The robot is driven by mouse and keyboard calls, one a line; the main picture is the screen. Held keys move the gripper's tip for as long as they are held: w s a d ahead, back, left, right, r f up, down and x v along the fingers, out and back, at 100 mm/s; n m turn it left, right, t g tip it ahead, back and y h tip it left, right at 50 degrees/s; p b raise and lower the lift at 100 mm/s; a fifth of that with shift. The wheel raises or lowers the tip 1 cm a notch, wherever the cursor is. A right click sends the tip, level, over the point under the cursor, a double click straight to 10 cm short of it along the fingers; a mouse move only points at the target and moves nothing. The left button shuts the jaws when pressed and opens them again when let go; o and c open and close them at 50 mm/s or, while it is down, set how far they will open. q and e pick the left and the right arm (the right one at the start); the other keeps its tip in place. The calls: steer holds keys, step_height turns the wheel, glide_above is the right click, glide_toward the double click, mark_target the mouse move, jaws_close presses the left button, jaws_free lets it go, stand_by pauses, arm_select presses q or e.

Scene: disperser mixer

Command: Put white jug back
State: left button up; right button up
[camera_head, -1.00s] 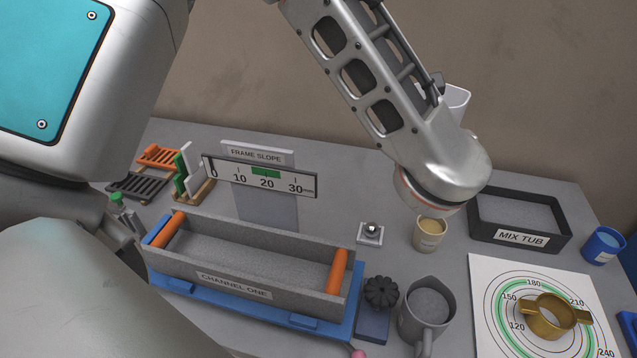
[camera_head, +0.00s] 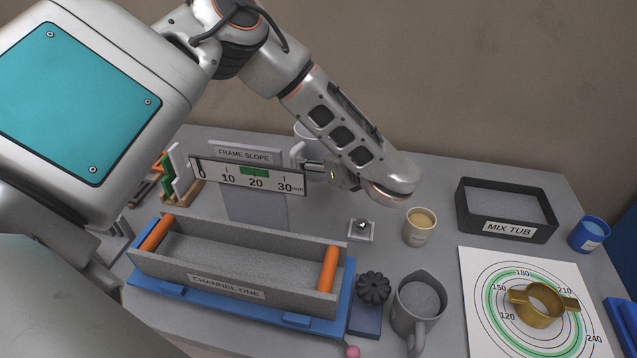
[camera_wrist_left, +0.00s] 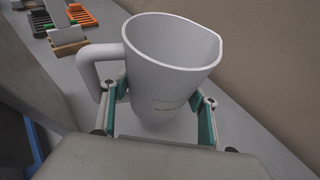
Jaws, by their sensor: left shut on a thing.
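The white jug (camera_wrist_left: 172,85) is upright between the fingers of my left gripper (camera_wrist_left: 160,112) in the left wrist view, its handle to the left. The gripper is shut on the jug's body, and the jug looks empty. In the head view my left gripper (camera_head: 318,172) is behind the right end of the frame slope scale (camera_head: 254,176). Only the rim and part of the side of the white jug (camera_head: 305,131) show there, above the scale. Whether its base touches the table is hidden. My right gripper is not in view.
The grey trough (camera_head: 240,269) on its blue base stands in front of the scale. A grey jug (camera_head: 406,324), a cream cup (camera_head: 419,227) and the mix tub (camera_head: 464,213) stand to the right. Coloured racks (camera_wrist_left: 76,18) lie beyond the white jug. A wall rises behind the table.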

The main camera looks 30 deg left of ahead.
arm_select(q)
step_height(320, 180, down, 9)
steer(key=shift+r, duration=0.15)
steer(key=shift+f, duration=0.25)
steer(key=shift+f, duration=0.15)
steer(key=o, duration=1.3)
steer(key=shift+o, duration=0.2)
